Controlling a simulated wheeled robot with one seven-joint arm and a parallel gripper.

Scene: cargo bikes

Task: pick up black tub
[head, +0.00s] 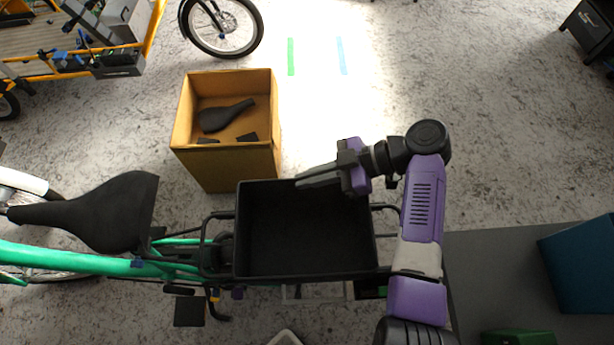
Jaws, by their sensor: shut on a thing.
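The black tub (306,235) is an open, empty rectangular box in the head view. It sits at the rack of the green bike, between the saddle side and my arm. My gripper (308,181) is at the tub's far rim, with its dark fingers pointing left along that edge. The fingers are shut on the rim; the exact contact is hard to see from above. Whether the tub is resting on the rack or slightly raised cannot be told.
A cardboard box (227,170) holding a black saddle (226,115) stands just beyond the tub. The green bike's frame (75,260) and saddle (95,212) lie left. A grey table (490,270) with a teal box (585,262) is right. Floor beyond the gripper is clear.

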